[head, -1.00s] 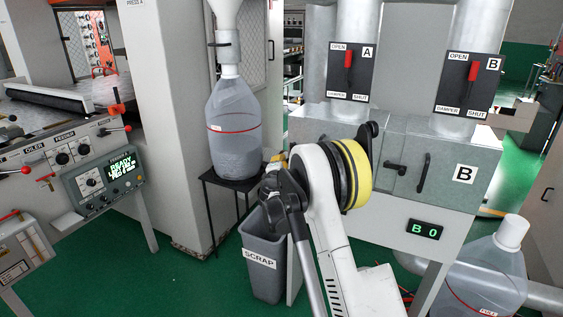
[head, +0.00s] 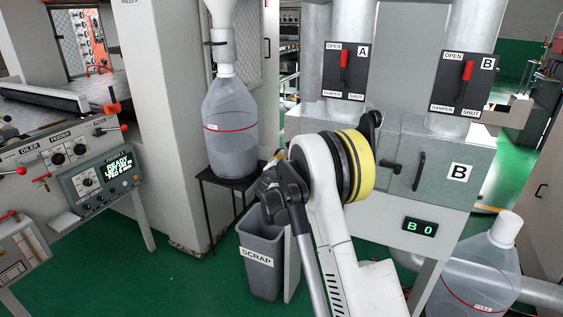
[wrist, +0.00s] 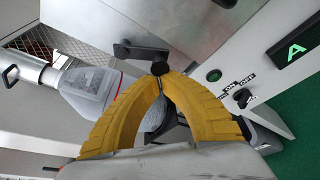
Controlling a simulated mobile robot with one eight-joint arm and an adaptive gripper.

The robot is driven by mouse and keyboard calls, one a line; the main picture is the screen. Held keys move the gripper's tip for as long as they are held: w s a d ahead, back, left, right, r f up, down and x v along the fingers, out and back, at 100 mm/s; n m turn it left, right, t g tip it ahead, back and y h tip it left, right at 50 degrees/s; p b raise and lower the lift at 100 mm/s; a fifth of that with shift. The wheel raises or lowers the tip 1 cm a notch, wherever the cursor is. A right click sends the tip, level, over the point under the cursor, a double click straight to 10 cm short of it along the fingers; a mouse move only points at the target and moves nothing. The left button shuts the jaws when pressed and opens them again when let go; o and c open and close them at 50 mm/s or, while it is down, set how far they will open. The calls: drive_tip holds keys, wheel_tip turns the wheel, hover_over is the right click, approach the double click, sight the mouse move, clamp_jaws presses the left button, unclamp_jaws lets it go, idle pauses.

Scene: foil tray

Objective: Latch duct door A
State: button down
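In the wrist view, my gripper (wrist: 160,80) has its two yellow fingers brought together, with the tips meeting or nearly so. A round black knob (wrist: 160,68) sits right at the tips. I cannot tell whether they touch it, and it does not look enclosed between them. A dark handle (wrist: 140,51) stands out from the grey duct front (wrist: 190,30) just beyond the knob. In the head view my arm covers door A and its latch, and my fingers are hidden. The grey duct box (head: 455,140) shows door B's latch and handle to the right.
Damper levers A (head: 344,62) and B (head: 467,72) are above the duct box. A clear bottle (head: 231,130) on a black stand and a scrap bin (head: 262,262) stand to the left. The wrist view shows a lit A display (wrist: 298,50) and an ON/OFF switch (wrist: 243,97).

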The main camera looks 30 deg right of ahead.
drive_tip(key=s+d+r+n+g, duration=0.1)
drive_tip(key=n, duration=0.1)
drive_tip(key=s+d+r+n+g+h+p, duration=0.1)
drive_tip(key=n, duration=0.2)
drive_tip(key=s+r+n+g+h+p, duration=0.1)
drive_tip(key=n, duration=0.1)
drive_tip(key=shift+s+d+n+g, duration=0.3)
drive_tip(key=shift+d, duration=0.1)
idle(0.6)
idle(0.4)
wheel_tip(320, 180, down, 5)
drive_tip(key=b, duration=0.4)
drive_tip(key=r+p+v, duration=0.1)
drive_tip(key=p+v, duration=0.3)
drive_tip(key=v, duration=0.6)
drive_tip(key=shift+s+d, duration=0.15)
drive_tip(key=shift+s, duration=0.05)
